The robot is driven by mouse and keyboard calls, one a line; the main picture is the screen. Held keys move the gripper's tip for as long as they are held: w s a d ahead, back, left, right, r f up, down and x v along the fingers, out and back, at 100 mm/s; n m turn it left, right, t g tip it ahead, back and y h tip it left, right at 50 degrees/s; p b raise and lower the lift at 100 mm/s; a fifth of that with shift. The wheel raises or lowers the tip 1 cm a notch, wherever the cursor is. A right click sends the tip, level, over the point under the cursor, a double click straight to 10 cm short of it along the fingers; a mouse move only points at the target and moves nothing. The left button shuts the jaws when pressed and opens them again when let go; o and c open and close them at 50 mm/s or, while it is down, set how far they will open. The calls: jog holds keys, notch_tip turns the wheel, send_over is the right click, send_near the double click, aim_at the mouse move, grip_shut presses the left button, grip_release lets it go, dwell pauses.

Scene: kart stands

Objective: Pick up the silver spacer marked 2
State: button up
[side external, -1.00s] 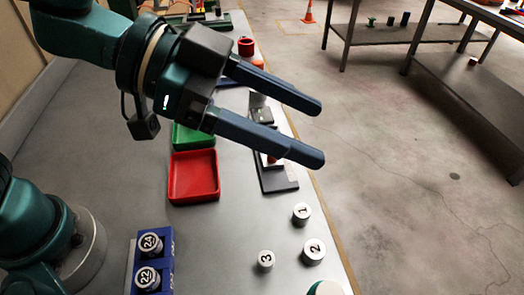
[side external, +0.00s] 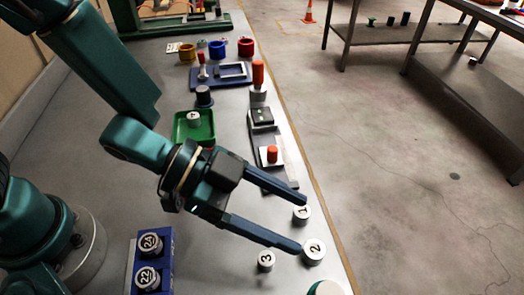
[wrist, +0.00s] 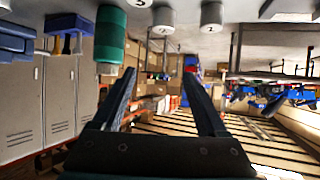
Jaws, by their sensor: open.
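The silver spacer marked 2 (side external: 315,252) stands upright near the right edge of the grey bench in the side view. The silver spacer marked 1 (side external: 302,216) is behind it, and the silver spacer marked 3 (side external: 265,261) is to its left. My gripper (side external: 302,226) is open and empty, its fingers pointing right. In the picture, one fingertip ends just above spacer 1 and the other overlaps the left edge of spacer 2. Their height above the spacers is hard to tell. The open fingers also show in the wrist view (wrist: 160,74).
A blue holder (side external: 170,262) with two numbered spacers stands at the front left. A green tray (side external: 209,124) is behind my gripper. A dark fixture with a red-topped peg (side external: 272,154) stands near the bench edge. A green cylinder (wrist: 110,34) shows in the wrist view.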

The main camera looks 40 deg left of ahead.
aim_at(306, 247)
notch_tip(306, 247, down, 6)
jog(key=shift+r, duration=0.15)
jog(key=shift+x, duration=2.6)
grip_shut()
